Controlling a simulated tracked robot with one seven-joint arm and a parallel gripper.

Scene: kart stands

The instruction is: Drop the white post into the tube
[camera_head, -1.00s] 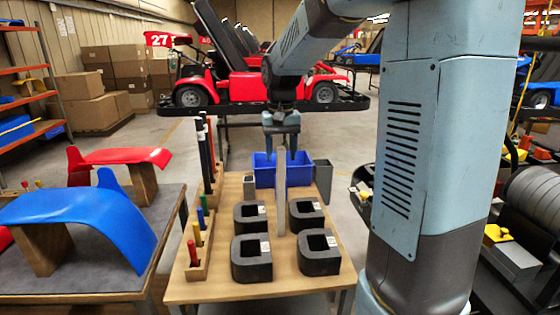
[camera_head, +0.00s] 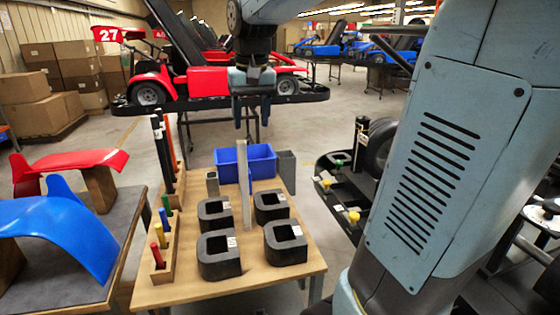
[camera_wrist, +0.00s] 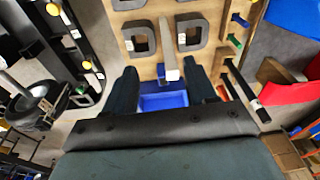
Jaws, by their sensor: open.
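The white post (camera_head: 243,185) stands upright on the wooden table between the black square-holed blocks. It also shows in the wrist view (camera_wrist: 168,45), its top end toward my gripper. My gripper (camera_head: 251,124) is open and empty, above the post's top and apart from it. In the wrist view my fingers (camera_wrist: 162,72) are spread, with the post's top between them in the picture. A grey open-topped square tube (camera_head: 286,170) stands right of the blue bin. A smaller grey one (camera_head: 212,184) stands left of it. I cannot tell which is the tube meant.
The table (camera_head: 285,280) holds several black blocks (camera_head: 219,262), a blue bin (camera_head: 264,170) at the back and a rack of coloured and dark rods (camera_head: 163,262) at left. A red kart (camera_head: 215,82) stands behind. A table with blue and red fairings (camera_head: 65,235) is at left.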

